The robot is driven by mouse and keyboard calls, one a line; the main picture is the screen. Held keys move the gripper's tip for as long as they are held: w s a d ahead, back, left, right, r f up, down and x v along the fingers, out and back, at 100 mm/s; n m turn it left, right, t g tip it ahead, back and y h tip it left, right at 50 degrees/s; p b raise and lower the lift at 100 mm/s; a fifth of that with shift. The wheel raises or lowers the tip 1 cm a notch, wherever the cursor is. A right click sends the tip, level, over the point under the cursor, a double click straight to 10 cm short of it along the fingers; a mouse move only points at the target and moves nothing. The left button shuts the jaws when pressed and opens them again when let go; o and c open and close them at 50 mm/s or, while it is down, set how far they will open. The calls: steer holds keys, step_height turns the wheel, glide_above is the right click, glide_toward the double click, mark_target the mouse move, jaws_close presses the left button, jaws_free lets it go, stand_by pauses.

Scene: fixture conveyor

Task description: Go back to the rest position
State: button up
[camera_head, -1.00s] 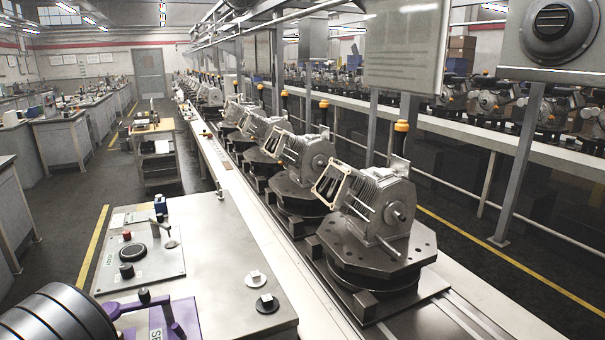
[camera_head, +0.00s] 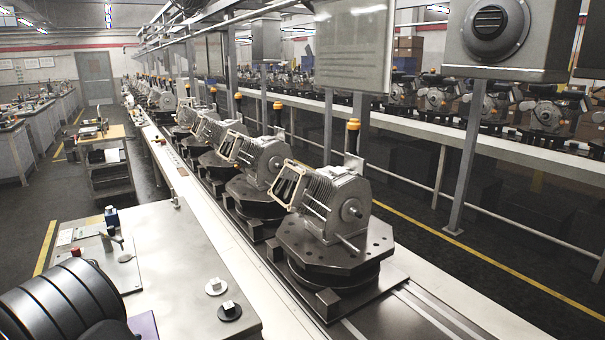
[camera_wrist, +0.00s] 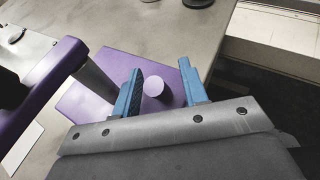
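My gripper (camera_wrist: 160,66) shows in the wrist view with two blue fingers spread apart. It is open and nothing is clamped between the fingers. A purple plate (camera_wrist: 95,97) with a round lilac knob (camera_wrist: 154,87) lies beyond the fingers. The knob appears between them with a gap on the left side; I cannot tell the depth between them. A dark purple bar (camera_wrist: 40,98) rises at the left of the wrist view. In the head view my gripper is not seen, and only a corner of the purple plate (camera_head: 144,325) shows at the bottom.
A metal workbench (camera_head: 165,240) carries a light knob (camera_head: 215,286), a dark knob (camera_head: 229,311) and a control panel (camera_head: 112,262). To its right, a conveyor (camera_head: 405,325) holds a row of motor housings (camera_head: 335,203) on dark octagonal fixtures (camera_head: 335,257). A trolley (camera_head: 106,165) stands behind the bench.

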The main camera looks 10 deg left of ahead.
steer(key=v, duration=1.6)
steer(key=w+d+r+m+g, duration=0.1)
steer(key=w+r+m+g, duration=0.2)
steer(key=m, duration=0.9)
steer(key=w+d+r+m+g, duration=0.1)
steer(key=w+r+m+g, duration=0.2)
steer(key=m, duration=0.9)
steer(key=shift+w+r+g, duration=0.2)
steer(key=shift+w+g, duration=0.85)
steer(key=shift+g, duration=0.15)
steer(key=shift+d, duration=0.1)
